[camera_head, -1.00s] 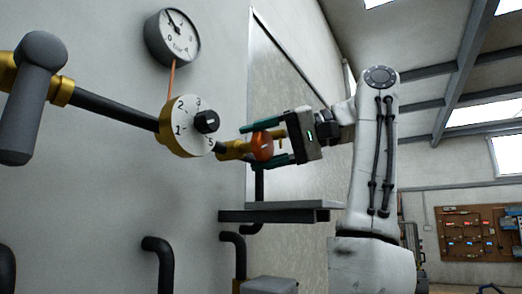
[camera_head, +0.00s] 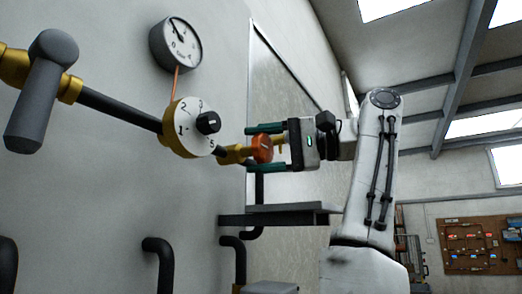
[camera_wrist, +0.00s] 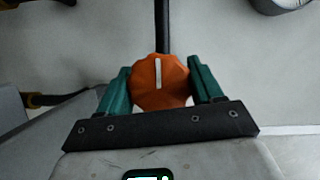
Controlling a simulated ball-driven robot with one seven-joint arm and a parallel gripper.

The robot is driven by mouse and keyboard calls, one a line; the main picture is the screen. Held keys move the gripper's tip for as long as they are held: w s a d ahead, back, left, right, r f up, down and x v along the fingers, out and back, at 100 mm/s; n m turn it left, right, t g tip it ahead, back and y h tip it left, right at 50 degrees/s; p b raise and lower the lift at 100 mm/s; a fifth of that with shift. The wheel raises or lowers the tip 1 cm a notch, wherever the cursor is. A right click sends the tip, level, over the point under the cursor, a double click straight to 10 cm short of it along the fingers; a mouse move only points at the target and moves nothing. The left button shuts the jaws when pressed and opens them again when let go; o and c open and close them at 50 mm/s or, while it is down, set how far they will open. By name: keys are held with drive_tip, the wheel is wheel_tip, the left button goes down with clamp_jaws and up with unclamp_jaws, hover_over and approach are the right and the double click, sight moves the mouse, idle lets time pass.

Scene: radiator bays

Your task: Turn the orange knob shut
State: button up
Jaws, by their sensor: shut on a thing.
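The orange knob (camera_head: 262,149) sits on a brass valve body (camera_head: 234,154) on the pipe by the wall. In the wrist view the orange knob (camera_wrist: 159,83) is faceted, with a white line on its face pointing up along the dark pipe. My gripper (camera_head: 265,147) has its two green fingers on either side of the knob. In the wrist view my gripper (camera_wrist: 161,88) is shut on the knob, one finger at its left and one at its right.
A white numbered dial (camera_head: 190,127) with a black knob is left of the orange knob. A round gauge (camera_head: 176,43) hangs above it. A grey lever handle (camera_head: 42,92) is at far left. A dark shelf (camera_head: 280,215) juts out below my gripper.

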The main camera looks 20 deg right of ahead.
drive_tip(key=o, duration=1)
drive_tip(key=shift+w, duration=0.1)
drive_tip(key=shift+d, duration=0.1)
drive_tip(key=shift+b+v, duration=1.95)
drive_tip(key=shift+v, duration=3.4)
